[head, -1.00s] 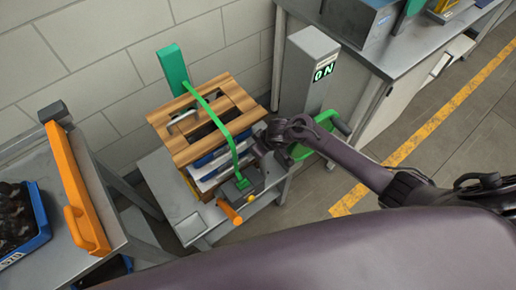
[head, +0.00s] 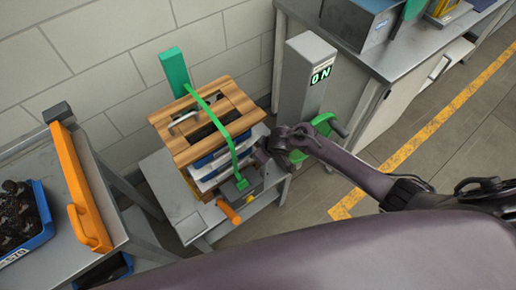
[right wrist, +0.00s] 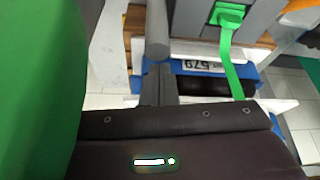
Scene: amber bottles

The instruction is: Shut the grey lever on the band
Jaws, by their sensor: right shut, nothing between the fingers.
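A green band (head: 213,114) runs over a wooden-topped stack (head: 185,150) and down to a dark grey buckle (head: 236,188) with an orange handle (head: 228,212). In the right wrist view the band (right wrist: 230,60) enters the grey buckle (right wrist: 197,18). A grey rounded bar (right wrist: 157,28), apparently the lever, points down beside it. My right gripper (head: 261,158) is beside the stack's right side, near the buckle. Its fingers (right wrist: 158,82) are shut and empty, with tips close to the bar's end; I cannot tell whether they touch. My left gripper is not in view.
At left, a table holds an orange bar (head: 78,190) and a blue crate (head: 40,230) of dark bottles.

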